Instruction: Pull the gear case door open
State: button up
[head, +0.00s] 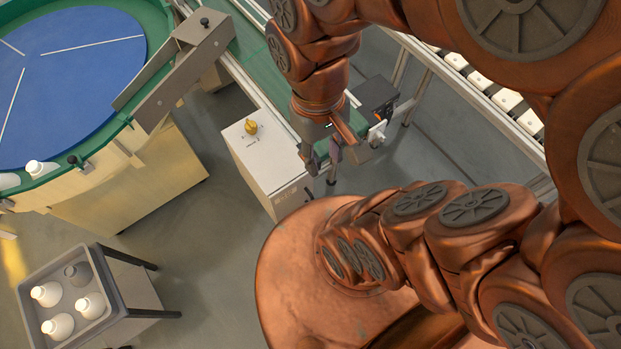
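A white box-shaped cabinet (262,160), likely the gear case, stands on the floor left of my gripper. A brass knob-like fitting (251,127) sits on its top. Its narrow front face (291,196) carries small markings too small to read. I cannot tell a door edge or handle from this view, nor whether a door is open. My gripper (322,174) points down beside the cabinet's right end. Its two fingers look apart, with nothing visible between them. Whether a finger touches the cabinet cannot be told.
A green conveyor (257,84) runs behind the cabinet, with a dark box-shaped unit (376,95) near its end. A round blue turntable (75,75) stands at upper left. Open floor (205,235) lies between.

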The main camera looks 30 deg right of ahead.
aim_at(300, 191)
jog(key=z, duration=2.95)
jog(key=k, duration=1.05)
jog(key=u, duration=2.5)
